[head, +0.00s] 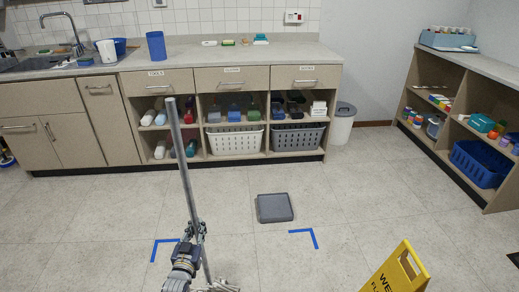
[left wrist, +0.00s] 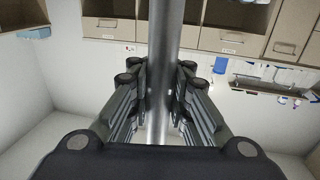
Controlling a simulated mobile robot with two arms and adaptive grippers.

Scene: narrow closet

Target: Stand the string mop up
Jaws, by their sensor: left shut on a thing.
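The string mop shows as a long grey metal handle (head: 182,160), nearly upright, its top leaning slightly to the left in the head view. My left gripper (head: 195,232) is shut around the lower part of the handle. In the left wrist view the handle (left wrist: 165,35) runs up between the two fingers of my left gripper (left wrist: 160,80). My right gripper is not in view.
A dark grey square pad (head: 274,208) lies on the floor, with blue corner tape (head: 305,236) near it. A yellow wet-floor sign (head: 398,272) stands at the lower right. The counter (head: 220,55) and side shelf (head: 478,66) edge the room.

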